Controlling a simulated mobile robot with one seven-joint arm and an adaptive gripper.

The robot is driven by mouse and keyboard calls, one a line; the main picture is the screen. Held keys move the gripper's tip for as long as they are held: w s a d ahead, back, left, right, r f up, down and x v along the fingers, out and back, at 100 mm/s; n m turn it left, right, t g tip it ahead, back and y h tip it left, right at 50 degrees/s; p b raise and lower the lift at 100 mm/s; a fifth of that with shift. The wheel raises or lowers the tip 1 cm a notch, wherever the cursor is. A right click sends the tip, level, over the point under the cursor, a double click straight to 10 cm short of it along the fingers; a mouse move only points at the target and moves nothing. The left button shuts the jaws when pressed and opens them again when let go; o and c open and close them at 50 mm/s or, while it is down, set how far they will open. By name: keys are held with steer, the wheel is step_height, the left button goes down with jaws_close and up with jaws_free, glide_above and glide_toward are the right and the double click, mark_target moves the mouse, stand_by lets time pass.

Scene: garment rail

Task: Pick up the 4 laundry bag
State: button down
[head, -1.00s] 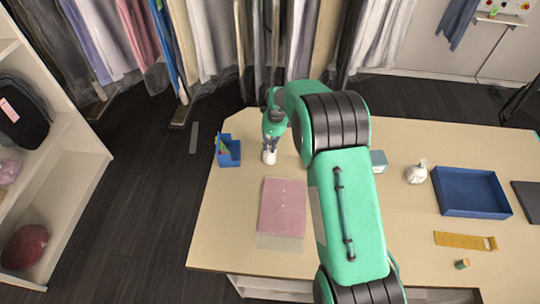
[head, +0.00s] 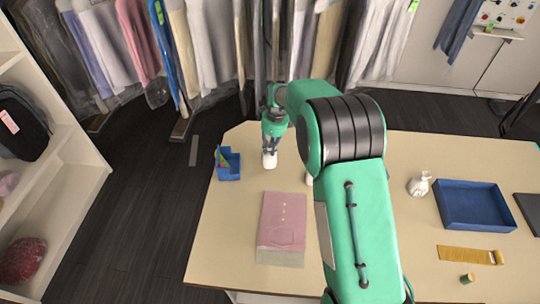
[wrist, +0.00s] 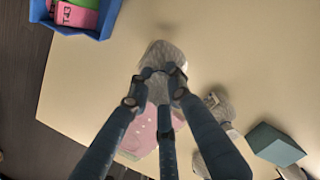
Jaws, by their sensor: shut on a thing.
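My gripper (head: 270,150) is over the far left part of the table. Its fingers are closed around a small whitish object (head: 270,161), which also shows as a mottled grey-white shape at the fingertips in the wrist view (wrist: 164,54). I cannot tell exactly what it is. I see no laundry bag marked 4. A dark bag (head: 20,135) with a pink tag stands on the left shelf, and a red bundle (head: 22,258) lies lower there; no number is legible on either.
A blue bin (head: 236,170) with coloured tags stands left of my gripper. A folded pink garment (head: 284,220) lies nearer on the table (head: 220,235). A white bottle (head: 419,184) and a blue tray (head: 474,184) are to the right. Garments hang behind.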

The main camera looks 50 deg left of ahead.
steer(key=shift+r, duration=1.6)
